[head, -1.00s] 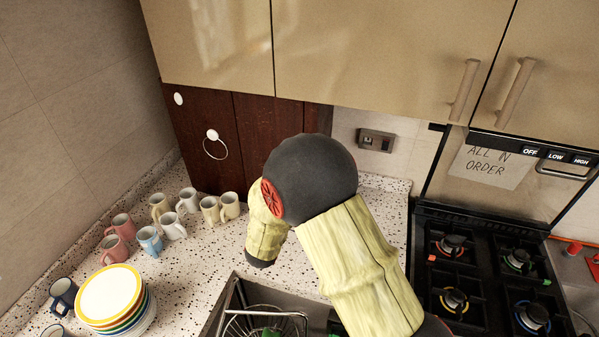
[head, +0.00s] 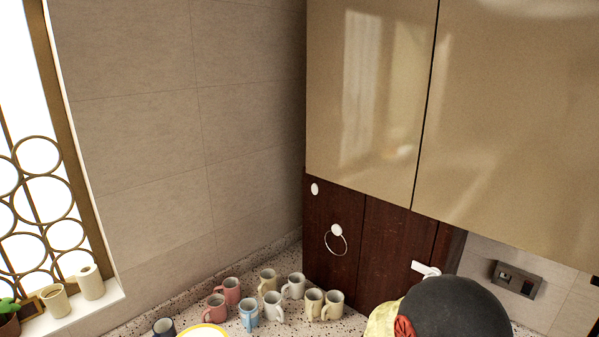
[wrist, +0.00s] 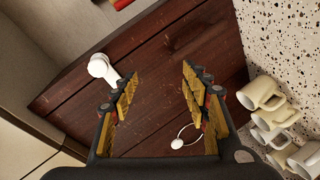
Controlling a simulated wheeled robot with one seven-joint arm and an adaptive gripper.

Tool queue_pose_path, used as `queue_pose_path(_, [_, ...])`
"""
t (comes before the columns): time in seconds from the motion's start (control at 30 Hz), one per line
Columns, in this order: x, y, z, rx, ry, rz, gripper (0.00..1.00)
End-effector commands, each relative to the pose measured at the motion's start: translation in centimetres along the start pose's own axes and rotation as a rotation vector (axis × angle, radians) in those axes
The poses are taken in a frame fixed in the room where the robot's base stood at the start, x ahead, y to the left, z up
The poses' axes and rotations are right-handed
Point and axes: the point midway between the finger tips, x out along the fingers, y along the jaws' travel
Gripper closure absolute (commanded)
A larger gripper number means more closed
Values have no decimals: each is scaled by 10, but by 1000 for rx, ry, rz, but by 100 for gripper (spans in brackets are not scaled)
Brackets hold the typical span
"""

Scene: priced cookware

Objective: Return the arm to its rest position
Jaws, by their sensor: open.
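My gripper (wrist: 158,95) is open and empty in the wrist view, its two fingers apart in front of the dark wood panel (wrist: 160,60). No object is between the fingers. In the head view my arm (head: 455,310) shows only as a black rounded joint and a bit of pale yellow link at the bottom right edge. The gripper itself is out of the head view.
Several mugs (head: 249,314) stand on the speckled counter (head: 272,264) in the corner. A white hook (head: 425,268) and a ring holder (head: 337,231) are on the dark panel. Beige cupboards (head: 370,110) hang above. A window (head: 40,180) is at the left.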

Motion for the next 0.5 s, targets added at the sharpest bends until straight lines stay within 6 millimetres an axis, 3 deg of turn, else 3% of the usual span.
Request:
queue_pose_path(0.03, [-4,-25,3,53,-4,-95,54])
queue_pose_path(0.1, [-13,-56,2,133,-16,-230,54])
queue_pose_path(0.2, [-35,-90,-3,244,-47,-414,54])
queue_pose_path(0.33, [-75,-121,-6,361,-118,-630,54])
queue_pose_path(0.5, [-137,-135,-2,458,-250,-857,54])
